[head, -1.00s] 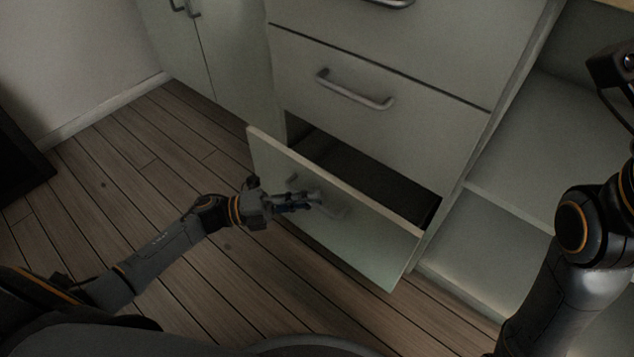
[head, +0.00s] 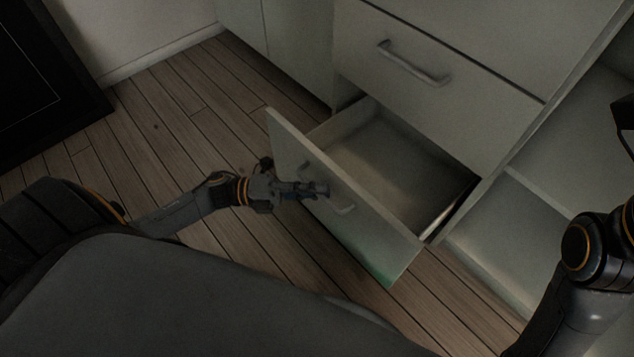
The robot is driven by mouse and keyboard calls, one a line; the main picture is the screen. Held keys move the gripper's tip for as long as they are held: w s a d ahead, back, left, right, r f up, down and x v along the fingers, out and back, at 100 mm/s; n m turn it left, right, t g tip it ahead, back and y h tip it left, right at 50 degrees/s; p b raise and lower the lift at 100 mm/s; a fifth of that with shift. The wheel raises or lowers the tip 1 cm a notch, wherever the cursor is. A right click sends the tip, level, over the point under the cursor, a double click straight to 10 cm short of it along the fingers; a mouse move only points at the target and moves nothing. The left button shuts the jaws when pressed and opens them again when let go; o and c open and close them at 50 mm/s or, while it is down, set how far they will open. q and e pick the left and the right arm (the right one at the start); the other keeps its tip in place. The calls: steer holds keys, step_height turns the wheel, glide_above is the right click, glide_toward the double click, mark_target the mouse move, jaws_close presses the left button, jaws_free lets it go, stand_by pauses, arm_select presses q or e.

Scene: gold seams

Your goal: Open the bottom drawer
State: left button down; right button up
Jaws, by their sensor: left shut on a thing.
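The bottom drawer (head: 375,237) is pulled out from the white cabinet, and its bare inside shows as an empty, pale tray. Its front panel stands well clear of the cabinet face. My left gripper (head: 318,190) is at the outer side of this panel, shut on the drawer's handle (head: 344,209). The fingers hide part of the handle.
The closed drawer above has a grey bar handle (head: 413,64). An open shelf unit (head: 500,228) stands to the right. Wood floor (head: 160,125) is clear to the left of the drawer. A dark framed panel (head: 45,85) is at the far left.

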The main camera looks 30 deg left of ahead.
arm_select(q)
steer(key=c, duration=1.4)
jaws_free()
steer(key=v, duration=1.2)
steer(key=shift+s, duration=0.15)
